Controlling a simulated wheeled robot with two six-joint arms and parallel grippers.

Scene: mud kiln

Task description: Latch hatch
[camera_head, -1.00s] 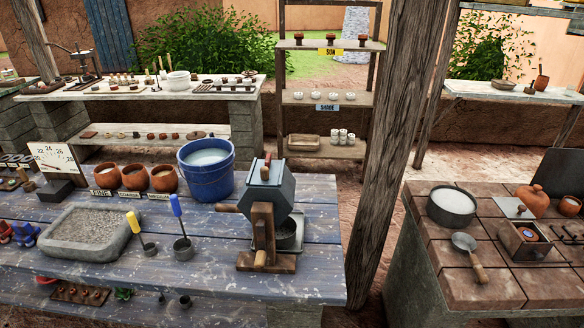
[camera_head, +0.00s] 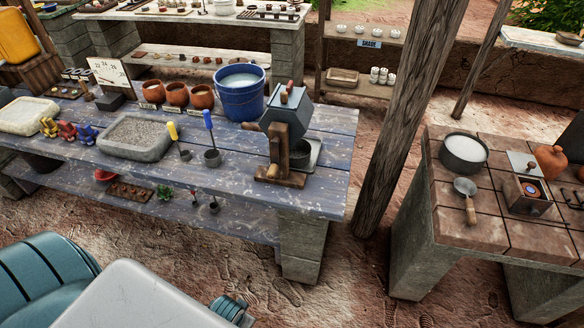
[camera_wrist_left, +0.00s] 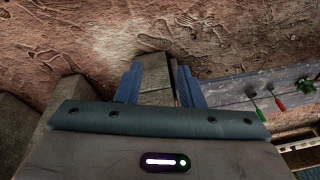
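A blue-grey faceted drum (camera_head: 287,112) sits in a wooden stand (camera_head: 281,155) near the right end of the blue plank bench. A reddish-brown piece (camera_head: 289,89) stands up on the drum's top. I cannot tell whether it is the hatch latch, or whether a hatch there is latched. In the left wrist view, my left gripper (camera_wrist_left: 158,82) has two blue fingers apart, with no held object visible. It points toward the ground and a bench leg, away from the drum. My right gripper is in neither view.
The blue bench (camera_head: 325,190) also bears a blue bucket (camera_head: 240,101), clay pots, a stone trough (camera_head: 136,145) and ladles. A leaning wooden post (camera_head: 405,125) stands right of the bench. A brick-topped table (camera_head: 450,229) is further right. Bare ground lies between.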

